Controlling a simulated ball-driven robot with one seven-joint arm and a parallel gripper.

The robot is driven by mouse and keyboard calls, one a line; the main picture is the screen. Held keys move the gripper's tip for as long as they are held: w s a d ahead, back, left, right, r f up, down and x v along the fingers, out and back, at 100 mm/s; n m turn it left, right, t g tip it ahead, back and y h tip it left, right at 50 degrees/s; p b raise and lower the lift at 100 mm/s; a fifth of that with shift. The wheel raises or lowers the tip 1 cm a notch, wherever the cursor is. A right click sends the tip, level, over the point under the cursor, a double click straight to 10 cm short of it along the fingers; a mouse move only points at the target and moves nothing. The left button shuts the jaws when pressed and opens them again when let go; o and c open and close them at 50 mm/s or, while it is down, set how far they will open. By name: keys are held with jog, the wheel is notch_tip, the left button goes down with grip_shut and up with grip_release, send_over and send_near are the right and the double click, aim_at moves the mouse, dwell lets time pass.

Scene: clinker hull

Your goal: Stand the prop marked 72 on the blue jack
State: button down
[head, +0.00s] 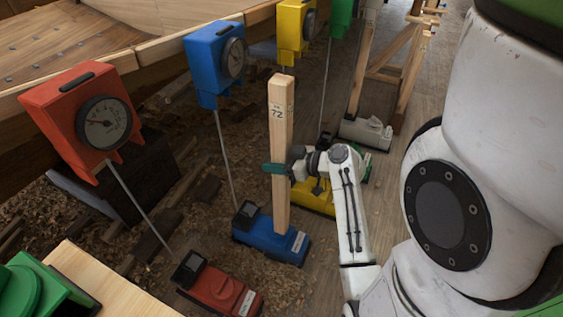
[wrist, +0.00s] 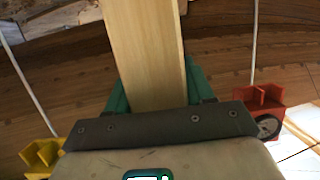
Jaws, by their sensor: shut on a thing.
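The prop marked 72 (head: 282,110) is a long pale square timber with its number near the top. It stands about upright, and it also fills the middle of the wrist view (wrist: 145,45). My gripper (head: 277,169) is shut on the prop around its middle, with green fingers on either side of it in the wrist view (wrist: 160,90). The blue jack (head: 258,240) is on the ground below. The prop's lower end overlaps the blue jack's top in the head view. I cannot tell whether they touch.
A red jack (head: 218,290) lies in front and a yellow jack (head: 313,197) behind. Thin rods rise to the red (head: 68,92), blue (head: 205,60) and yellow (head: 292,30) gauge boxes beside the wooden hull (head: 150,52). Timber trestle legs (head: 385,60) stand behind.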

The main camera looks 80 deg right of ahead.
jog(key=b+x, duration=0.6)
jog(key=x, duration=1.3)
jog(key=shift+s+d+f+b, duration=0.15)
jog(key=shift+f+b, duration=0.25)
dwell(1.9)
jog(key=shift+f+b, duration=0.35)
jog(key=shift+f, duration=0.05)
dwell(0.7)
dwell(0.9)
jog(key=shift+c, duration=1.7)
grip_release()
jog(key=shift+f, duration=0.1)
